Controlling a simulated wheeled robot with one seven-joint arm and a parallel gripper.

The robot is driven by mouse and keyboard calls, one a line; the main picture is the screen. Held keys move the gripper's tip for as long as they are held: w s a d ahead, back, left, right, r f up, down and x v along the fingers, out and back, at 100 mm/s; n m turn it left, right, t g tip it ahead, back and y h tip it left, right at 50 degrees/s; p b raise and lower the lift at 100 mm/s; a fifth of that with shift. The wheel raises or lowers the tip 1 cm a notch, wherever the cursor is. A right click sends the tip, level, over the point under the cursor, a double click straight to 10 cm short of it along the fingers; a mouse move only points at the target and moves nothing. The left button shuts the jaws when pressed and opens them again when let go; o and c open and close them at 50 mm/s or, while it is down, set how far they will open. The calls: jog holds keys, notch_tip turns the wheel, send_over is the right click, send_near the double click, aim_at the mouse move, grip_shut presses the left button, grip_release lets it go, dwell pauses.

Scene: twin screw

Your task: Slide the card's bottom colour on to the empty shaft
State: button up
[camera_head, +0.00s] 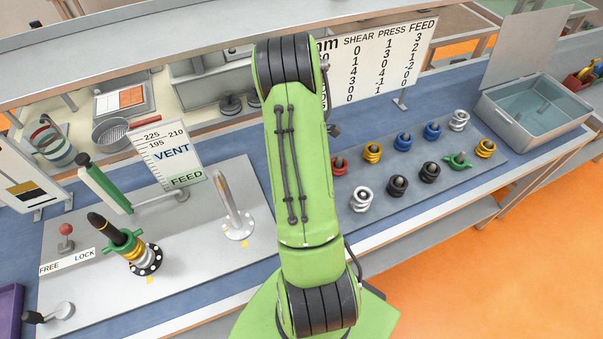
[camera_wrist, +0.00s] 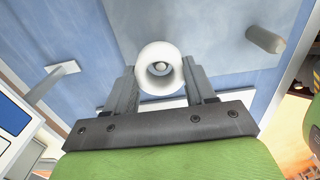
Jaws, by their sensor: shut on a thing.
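My gripper (camera_wrist: 160,78) is shut on a white ring-shaped piece (camera_wrist: 158,51), seen end-on between the two fingers in the wrist view. In the head view my arm hides the gripper and this piece. The empty shaft (camera_head: 231,198) stands bare and slightly tilted in the picture on a round flange on the grey plate. The other shaft (camera_head: 127,242) carries green, yellow and white pieces under a black tip. The card (camera_head: 24,189), cut off at the left edge, shows black and yellow patches on white.
A grey rack (camera_head: 443,178) holds red, yellow, blue, white, black and green pieces on pegs. A water basin (camera_head: 537,107) stands at the right. A VENT/FEED sign (camera_head: 170,153), a green-handled lever (camera_head: 104,184) and a red knob (camera_head: 66,229) stand near the shafts.

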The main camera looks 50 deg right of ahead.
jog(key=r, duration=0.5)
jog(key=shift+w+a+r, duration=0.15)
jog(key=shift+a+r, duration=0.05)
jog(key=shift+a, duration=0.05)
jog(key=w+a+r+m+p, duration=0.2)
jog(key=w+a+r+m, duration=0.15)
jog(key=a+r, duration=0.3)
notch_tip(320, 180, up, 14)
jog(key=m+p, duration=0.3)
jog(key=m, duration=0.2)
send_over(216, 172)
jog(key=shift+m, duration=0.25)
jog(key=shift+f+b, duration=3.1)
jog(key=shift+f, duration=0.6)
